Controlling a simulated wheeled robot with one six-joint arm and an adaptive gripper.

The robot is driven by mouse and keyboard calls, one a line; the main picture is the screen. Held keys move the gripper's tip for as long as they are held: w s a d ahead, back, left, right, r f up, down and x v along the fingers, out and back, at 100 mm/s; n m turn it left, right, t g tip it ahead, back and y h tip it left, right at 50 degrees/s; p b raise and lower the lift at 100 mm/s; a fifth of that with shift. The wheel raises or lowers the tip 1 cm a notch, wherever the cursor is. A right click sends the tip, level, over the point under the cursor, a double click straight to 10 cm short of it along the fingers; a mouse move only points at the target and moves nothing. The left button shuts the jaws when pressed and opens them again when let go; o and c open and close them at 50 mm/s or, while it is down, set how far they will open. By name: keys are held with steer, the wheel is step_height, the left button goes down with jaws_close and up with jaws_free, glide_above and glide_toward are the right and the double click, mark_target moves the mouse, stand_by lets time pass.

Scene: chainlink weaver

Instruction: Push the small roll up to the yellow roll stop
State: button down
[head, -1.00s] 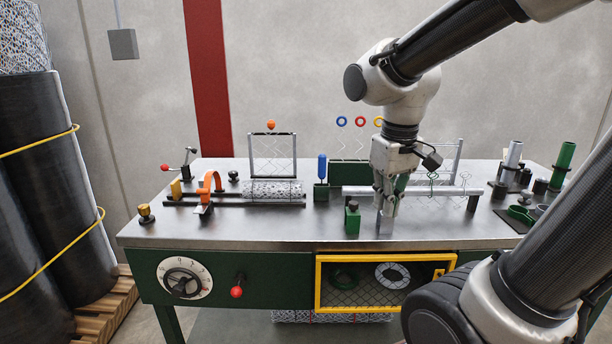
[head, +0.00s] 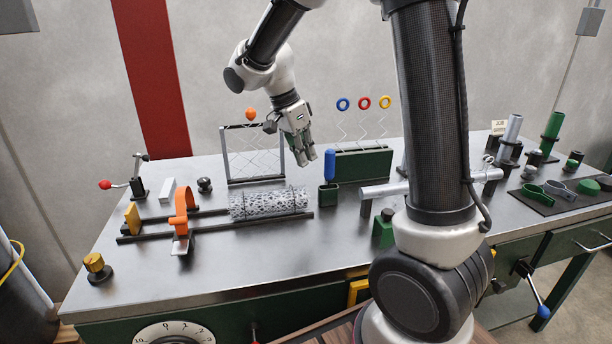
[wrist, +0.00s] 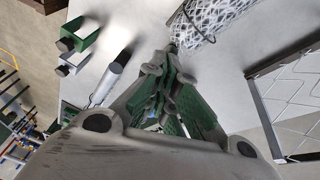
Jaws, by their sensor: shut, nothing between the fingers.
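A wire-mesh frame (head: 252,152) stands behind the roll, close to my gripper. A blue-handled tool in a green holder (head: 329,192) stands to the right of the rails. A red-knobbed crank (head: 132,180) is at the back left.

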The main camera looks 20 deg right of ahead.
mark_target(295, 198)
steer(key=d+f+m, duration=0.1)
steer(key=f, duration=0.2)
steer(key=d+f+m, duration=0.1)
steer(key=f+m, duration=0.1)
steer(key=f, duration=0.1)
steer(key=d+f+m, duration=0.1)
steer(key=f, duration=0.2)
steer(key=shift+s+d+m, duration=0.15)
steer(key=shift+d+m, duration=0.1)
steer(key=shift+m, duration=0.05)
stand_by(0.3)
